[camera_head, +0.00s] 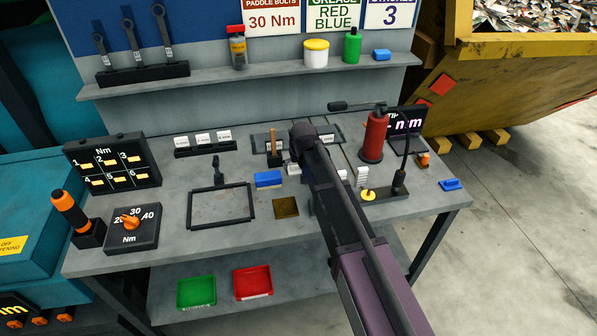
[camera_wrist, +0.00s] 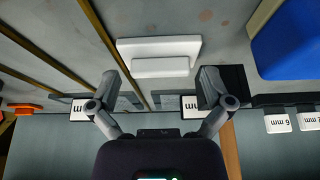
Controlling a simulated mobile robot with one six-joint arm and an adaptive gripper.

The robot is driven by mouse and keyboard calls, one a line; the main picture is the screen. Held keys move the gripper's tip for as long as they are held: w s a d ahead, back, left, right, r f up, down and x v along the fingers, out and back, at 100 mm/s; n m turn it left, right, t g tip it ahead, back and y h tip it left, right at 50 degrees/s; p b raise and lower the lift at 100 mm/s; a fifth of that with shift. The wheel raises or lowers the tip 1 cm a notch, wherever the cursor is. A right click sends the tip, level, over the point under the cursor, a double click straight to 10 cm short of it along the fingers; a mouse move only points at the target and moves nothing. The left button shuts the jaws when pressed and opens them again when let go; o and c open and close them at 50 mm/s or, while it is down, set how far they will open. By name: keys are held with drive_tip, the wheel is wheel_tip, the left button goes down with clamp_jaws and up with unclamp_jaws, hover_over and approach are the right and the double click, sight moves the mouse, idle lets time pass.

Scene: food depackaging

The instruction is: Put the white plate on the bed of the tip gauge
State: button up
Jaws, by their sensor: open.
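The white plate (camera_wrist: 160,50), a flat slab with a raised bar along one side, lies on the grey bench in the wrist view. In the head view a small part of it (camera_head: 293,170) shows left of my arm. My gripper (camera_wrist: 158,85) is open, its two fingers spread to either side of the plate's lower edge in the wrist view, with nothing held. In the head view my arm hides the fingertips. A dark display reading mm (camera_head: 405,120) stands at the bench's back right. A low black base (camera_head: 385,195) with a yellow knob lies in front; I cannot tell which part is the gauge's bed.
A blue block (camera_head: 268,180) lies left of the plate. A black rack with mm labels (camera_wrist: 190,105) stands behind it. A red cylinder (camera_head: 374,138) with a black lever stands at right. A black frame (camera_head: 221,222) and brass square (camera_head: 286,207) lie at front left.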

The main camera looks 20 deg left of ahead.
sight(298, 165)
idle(0.4)
drive_tip(key=c, duration=1.2)
drive_tip(key=shift+r, duration=0.15)
wheel_tip(298, 165, up, 3)
drive_tip(key=p, duration=0.3)
drive_tip(key=shift+r+p, duration=0.15)
drive_tip(key=shift+p, duration=0.15)
drive_tip(key=d, duration=0.5)
drive_tip(key=d+r+p, duration=0.1)
drive_tip(key=d, duration=1)
drive_tip(key=shift+s+r, duration=0.15)
drive_tip(key=shift+r, duration=0.1)
